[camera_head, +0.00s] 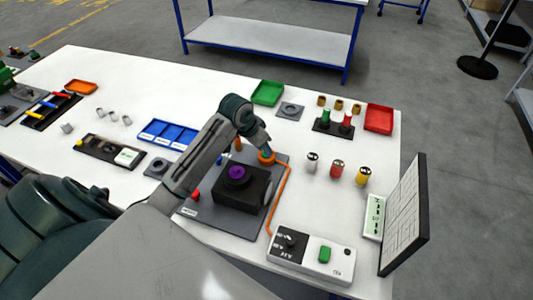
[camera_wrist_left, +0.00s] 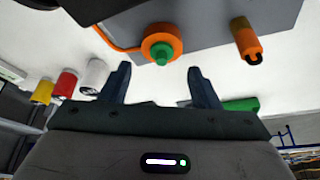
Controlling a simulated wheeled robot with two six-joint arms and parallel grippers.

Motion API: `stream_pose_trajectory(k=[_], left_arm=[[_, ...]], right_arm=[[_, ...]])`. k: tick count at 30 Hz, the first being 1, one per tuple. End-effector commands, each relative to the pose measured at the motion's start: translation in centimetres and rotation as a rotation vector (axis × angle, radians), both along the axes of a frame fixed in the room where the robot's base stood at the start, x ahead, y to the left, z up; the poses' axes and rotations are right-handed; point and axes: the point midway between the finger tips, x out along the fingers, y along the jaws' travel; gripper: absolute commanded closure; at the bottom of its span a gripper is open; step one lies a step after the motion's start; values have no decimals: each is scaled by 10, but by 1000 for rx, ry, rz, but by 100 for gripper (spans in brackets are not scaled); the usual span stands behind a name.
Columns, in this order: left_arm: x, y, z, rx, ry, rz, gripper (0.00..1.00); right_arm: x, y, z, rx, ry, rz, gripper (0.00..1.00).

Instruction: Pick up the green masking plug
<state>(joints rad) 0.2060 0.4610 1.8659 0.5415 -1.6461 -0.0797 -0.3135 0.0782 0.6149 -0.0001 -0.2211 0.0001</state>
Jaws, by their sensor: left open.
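In the left wrist view a green plug (camera_wrist_left: 161,54) sits in the middle of an orange ring (camera_wrist_left: 150,43), at the edge of a grey plate (camera_wrist_left: 205,20). My left gripper (camera_wrist_left: 160,86) is open, its two dark fingers apart with nothing between them. The plug appears just beyond the fingertips, roughly centred between them, with no contact visible. In the head view the orange ring (camera_head: 267,158) lies right under the end of my left arm, which largely hides the plug. My right gripper is not in view.
A black block with a purple knob (camera_head: 238,173) stands beside the ring. An orange cable (camera_head: 284,190) runs to a control box (camera_head: 308,256). An orange cylinder (camera_wrist_left: 247,40) stands near the plug. White, red and yellow canisters (camera_head: 337,168) stand right; a green tray (camera_head: 267,93) is behind.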

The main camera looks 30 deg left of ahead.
Motion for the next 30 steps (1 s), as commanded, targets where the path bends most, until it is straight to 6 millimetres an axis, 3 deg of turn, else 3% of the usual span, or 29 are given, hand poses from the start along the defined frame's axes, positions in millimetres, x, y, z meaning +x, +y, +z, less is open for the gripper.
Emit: stream_pose_trajectory(k=[6, 12, 19, 27, 30], left_arm=[[14, -3, -21, -4, 5, 1, 44], [22, -4, -43, -1, 2, 1, 44], [23, -4, -45, 0, 1, 0, 44], [23, -4, -45, 0, 1, 0, 92], [23, -4, -45, 0, 1, 0, 92]], right_arm=[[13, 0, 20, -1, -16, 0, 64], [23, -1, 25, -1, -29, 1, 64], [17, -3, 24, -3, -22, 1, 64], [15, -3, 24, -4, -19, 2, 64], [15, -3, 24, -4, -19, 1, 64]])
